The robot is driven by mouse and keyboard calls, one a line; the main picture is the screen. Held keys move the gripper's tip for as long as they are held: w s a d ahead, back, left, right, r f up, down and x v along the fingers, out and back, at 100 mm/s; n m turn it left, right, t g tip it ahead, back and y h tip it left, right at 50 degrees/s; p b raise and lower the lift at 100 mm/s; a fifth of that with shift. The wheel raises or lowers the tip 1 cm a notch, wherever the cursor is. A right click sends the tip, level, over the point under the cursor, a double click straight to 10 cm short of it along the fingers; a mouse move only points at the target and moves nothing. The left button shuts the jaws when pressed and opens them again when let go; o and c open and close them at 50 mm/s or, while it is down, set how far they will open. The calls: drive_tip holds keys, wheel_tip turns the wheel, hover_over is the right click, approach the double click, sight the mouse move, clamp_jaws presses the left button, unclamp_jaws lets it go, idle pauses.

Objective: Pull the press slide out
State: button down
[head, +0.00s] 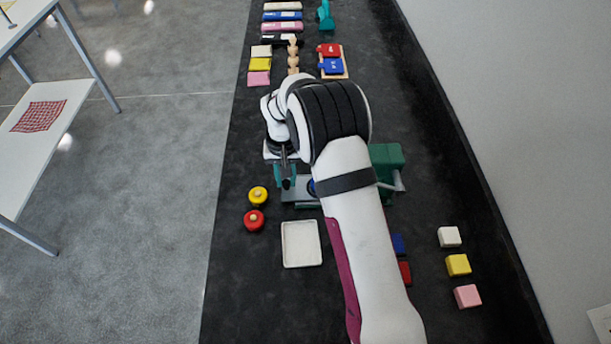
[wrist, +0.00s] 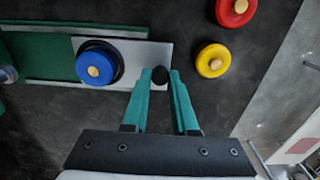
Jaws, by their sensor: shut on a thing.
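The press (head: 386,158) is a green block on the black bench, partly hidden behind my arm in the head view. Its light grey slide plate (wrist: 120,47) shows in the wrist view, lying in a green-railed bed (wrist: 35,55). A blue round piece with a wooden peg (wrist: 98,66) sits on the plate. A black knob (wrist: 160,75) is at the plate's right end. My gripper (wrist: 161,78) has its teal fingers shut on this knob, one on each side. In the head view my gripper (head: 286,183) is low at the left end of the press.
A yellow round piece (head: 258,196) and a red one (head: 254,221) lie left of the press. A white tray (head: 302,244) is in front. Coloured blocks (head: 458,265) stand at the right. The bench's left edge is near the round pieces.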

drive_tip(key=shift+a, duration=0.35)
drive_tip(key=c, duration=0.7)
unclamp_jaws()
drive_tip(key=shift+d, duration=0.1)
wheel_tip(320, 180, up, 16)
drive_tip(key=shift+f, duration=0.1)
